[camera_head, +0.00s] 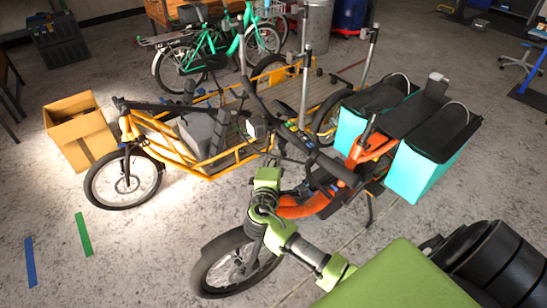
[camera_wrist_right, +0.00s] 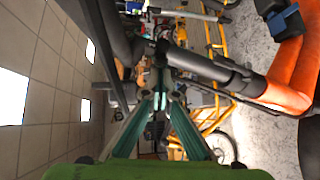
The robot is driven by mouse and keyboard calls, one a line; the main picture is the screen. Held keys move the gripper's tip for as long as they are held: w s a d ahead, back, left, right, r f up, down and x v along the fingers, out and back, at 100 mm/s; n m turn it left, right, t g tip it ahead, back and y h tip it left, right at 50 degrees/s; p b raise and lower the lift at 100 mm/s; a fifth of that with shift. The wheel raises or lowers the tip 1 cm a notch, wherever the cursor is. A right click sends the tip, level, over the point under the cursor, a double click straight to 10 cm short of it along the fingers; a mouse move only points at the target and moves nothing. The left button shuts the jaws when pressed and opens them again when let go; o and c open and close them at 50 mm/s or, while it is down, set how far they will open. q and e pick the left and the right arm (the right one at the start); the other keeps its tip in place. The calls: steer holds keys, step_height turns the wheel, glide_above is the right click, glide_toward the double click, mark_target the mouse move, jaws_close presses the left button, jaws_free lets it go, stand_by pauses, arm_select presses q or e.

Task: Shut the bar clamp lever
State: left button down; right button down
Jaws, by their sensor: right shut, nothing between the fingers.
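The orange cargo bike (camera_head: 365,152) stands in front of me with its dark handlebar (camera_head: 330,165) across the middle of the head view. My right gripper (camera_head: 270,157) is at the handlebar and stem area, at the end of my green arm. In the wrist view its teal fingers (camera_wrist_right: 160,88) are shut and empty. They point at a dark tube (camera_wrist_right: 215,70) of the handlebar; I cannot tell whether they touch it. The bar clamp lever cannot be made out clearly among the dark parts, so its position cannot be told. My left gripper is not in view.
A yellow cargo bike (camera_head: 180,146) stands close behind on the left, with a cardboard box (camera_head: 80,130) beside it. Turquoise panniers (camera_head: 415,172) hang at the orange bike's rear. Green bikes (camera_head: 205,60) stand at the back.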

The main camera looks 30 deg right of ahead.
steer(key=s+d+n+t+y+b, duration=0.1)
steer(key=d+n+t+y+b, duration=0.1)
steer(key=y+b, duration=0.1)
steer(key=shift+s+d+f+t, duration=0.3)
steer(key=shift+s+f+t, duration=0.05)
steer(key=shift+s+t, duration=0.05)
stand_by(0.5)
